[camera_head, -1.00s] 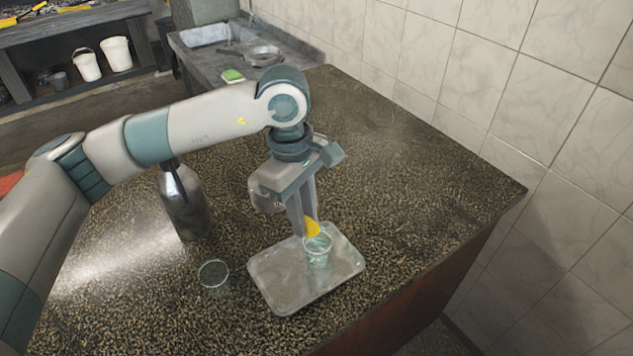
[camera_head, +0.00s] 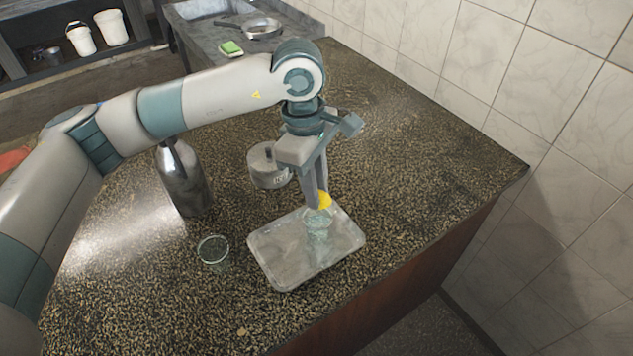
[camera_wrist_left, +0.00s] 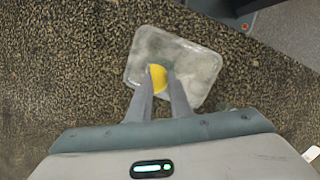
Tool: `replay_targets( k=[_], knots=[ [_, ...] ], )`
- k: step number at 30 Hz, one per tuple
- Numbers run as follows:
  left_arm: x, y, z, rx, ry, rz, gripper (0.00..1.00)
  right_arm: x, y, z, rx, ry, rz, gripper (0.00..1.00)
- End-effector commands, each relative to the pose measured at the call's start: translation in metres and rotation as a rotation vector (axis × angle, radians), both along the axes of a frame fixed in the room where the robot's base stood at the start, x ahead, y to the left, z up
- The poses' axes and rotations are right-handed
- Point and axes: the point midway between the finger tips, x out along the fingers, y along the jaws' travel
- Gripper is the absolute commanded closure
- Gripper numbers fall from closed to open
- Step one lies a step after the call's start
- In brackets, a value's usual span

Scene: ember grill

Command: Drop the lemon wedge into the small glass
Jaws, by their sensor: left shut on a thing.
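A yellow lemon wedge (camera_head: 324,200) is held between the fingertips of my left gripper (camera_head: 318,196), which is shut on it. The wedge also shows in the left wrist view (camera_wrist_left: 158,76) between the two fingers (camera_wrist_left: 160,88). A small clear glass (camera_head: 318,222) stands on a metal tray (camera_head: 275,262), right below the wedge. The wedge is at or just above the glass's rim; the exact gap cannot be told. In the left wrist view the glass is mostly hidden behind the wedge and fingers, and the tray (camera_wrist_left: 205,62) lies beneath them. My right gripper is not in view.
A second clear glass (camera_head: 214,252) stands on the speckled counter (camera_head: 400,190) left of the tray. A metal bottle (camera_head: 184,180) and a round metal container (camera_head: 266,168) stand behind. The counter to the right is clear up to its edge and the tiled wall (camera_head: 560,110).

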Motion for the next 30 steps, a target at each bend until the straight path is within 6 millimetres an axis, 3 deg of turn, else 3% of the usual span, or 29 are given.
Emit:
replay_targets(
  k=[10, 26, 27, 30],
  knots=[
    [0.0, 0.0, -0.027, 0.0, 0.001, 0.0, 1.0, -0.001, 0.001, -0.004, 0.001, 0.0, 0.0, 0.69],
    [0.0, 0.0, -0.03, 0.0, 0.001, -0.001, 1.0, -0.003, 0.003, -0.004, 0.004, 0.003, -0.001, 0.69],
    [0.0, 0.0, -0.03, 0.0, 0.001, -0.001, 0.77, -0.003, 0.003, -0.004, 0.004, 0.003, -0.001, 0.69],
    [0.0, 0.0, -0.03, 0.0, 0.001, -0.001, 0.6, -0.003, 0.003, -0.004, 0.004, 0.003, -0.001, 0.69]
  ],
)
